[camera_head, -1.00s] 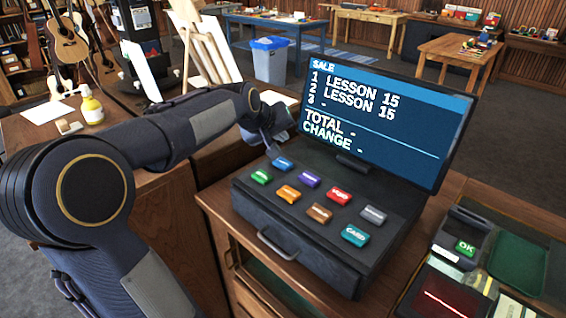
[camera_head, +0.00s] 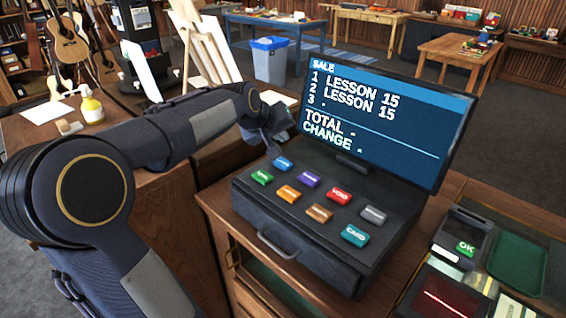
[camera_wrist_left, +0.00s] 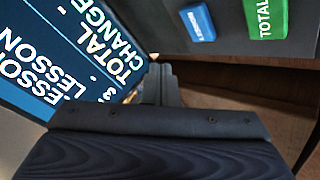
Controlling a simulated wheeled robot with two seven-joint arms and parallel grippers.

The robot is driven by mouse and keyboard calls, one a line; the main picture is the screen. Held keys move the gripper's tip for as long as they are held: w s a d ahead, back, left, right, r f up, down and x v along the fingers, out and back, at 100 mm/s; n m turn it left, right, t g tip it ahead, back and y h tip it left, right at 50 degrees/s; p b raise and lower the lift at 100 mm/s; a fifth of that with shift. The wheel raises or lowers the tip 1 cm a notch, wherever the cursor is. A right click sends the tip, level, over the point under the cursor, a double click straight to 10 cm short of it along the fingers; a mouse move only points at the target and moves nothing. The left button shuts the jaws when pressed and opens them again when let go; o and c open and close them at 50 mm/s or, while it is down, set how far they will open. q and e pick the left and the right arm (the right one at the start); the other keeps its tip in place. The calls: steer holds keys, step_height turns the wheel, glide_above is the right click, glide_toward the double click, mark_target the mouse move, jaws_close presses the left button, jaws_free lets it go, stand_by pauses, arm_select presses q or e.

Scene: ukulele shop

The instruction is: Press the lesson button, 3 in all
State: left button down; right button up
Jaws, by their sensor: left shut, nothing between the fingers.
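The register's screen (camera_head: 388,120) reads SALE, with LESSON 15 on lines 1 and 2 and a dash on line 3. TOTAL and CHANGE show dashes. A blue button (camera_head: 283,163) sits at the back left of the key panel; its label is too small to read. It also shows in the left wrist view (camera_wrist_left: 198,22), beside the green TOTAL button (camera_wrist_left: 265,18). My left gripper (camera_head: 274,147) is shut and empty, just behind the blue button and apart from it. Its closed fingers show in the left wrist view (camera_wrist_left: 158,78). My right gripper is out of view.
Purple, red, orange, brown, grey and teal buttons crowd the sloping register panel (camera_head: 245,190). The screen stands close to my left gripper. A card terminal (camera_head: 463,238) and green tray (camera_head: 517,264) lie at right. A yellow bottle (camera_head: 91,107) stands on the left counter.

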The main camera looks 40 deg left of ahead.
mark_target(281, 165)
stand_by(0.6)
arm_select(q)
step_height(281, 165, up, 4)
steer(key=shift+f+p, duration=0.1)
steer(key=shift+p, duration=0.45)
step_height(281, 165, down, 9)
steer(key=b, duration=0.7)
stand_by(1.7)
steer(key=shift+f+b, duration=0.3)
steer(key=shift+b, duration=0.15)
